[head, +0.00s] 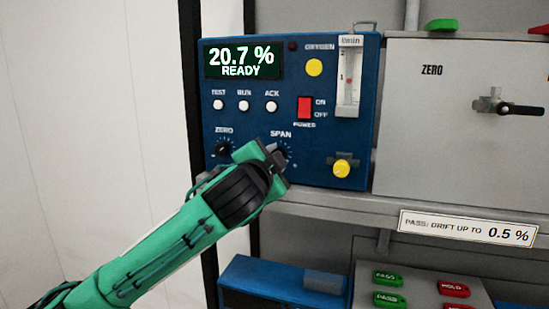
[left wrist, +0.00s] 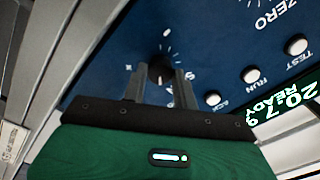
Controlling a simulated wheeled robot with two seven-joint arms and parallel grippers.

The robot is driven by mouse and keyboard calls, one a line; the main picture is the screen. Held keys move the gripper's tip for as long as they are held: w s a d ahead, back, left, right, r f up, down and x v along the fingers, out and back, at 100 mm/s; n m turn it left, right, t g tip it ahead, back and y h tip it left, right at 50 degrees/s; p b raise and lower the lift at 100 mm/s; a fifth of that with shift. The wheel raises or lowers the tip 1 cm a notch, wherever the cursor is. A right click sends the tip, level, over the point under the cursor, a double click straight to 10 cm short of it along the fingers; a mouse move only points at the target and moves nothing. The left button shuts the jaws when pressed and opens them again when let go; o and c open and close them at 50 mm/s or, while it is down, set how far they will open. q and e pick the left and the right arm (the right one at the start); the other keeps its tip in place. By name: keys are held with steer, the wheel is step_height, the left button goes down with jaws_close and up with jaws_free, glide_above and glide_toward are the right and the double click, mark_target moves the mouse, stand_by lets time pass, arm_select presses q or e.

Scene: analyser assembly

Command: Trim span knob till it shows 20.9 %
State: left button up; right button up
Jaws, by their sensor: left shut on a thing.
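The blue analyser panel (head: 235,115) stands upright on a grey shelf. Its display (head: 241,60) reads 20.7 % and READY. The span knob (left wrist: 160,72) is a small black knob under the SPAN label, with white tick marks around it in the left wrist view. My left gripper (head: 281,158) is at the span knob; its two fingers (left wrist: 160,85) are shut on the knob from both sides. My right gripper is not in view.
White TEST, RUN and ACK buttons (head: 244,105), a red power switch (head: 305,107), and yellow knobs (head: 342,168) are on the panel. A flow tube (head: 348,80) stands at its right edge. A grey ZERO box (head: 440,130) with a valve handle (head: 508,107) is to the right.

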arm_select(q)
steer(key=m, duration=0.4)
steer(key=shift+p, duration=0.3)
stand_by(0.3)
steer(key=o, duration=1)
steer(key=shift+c, duration=0.2)
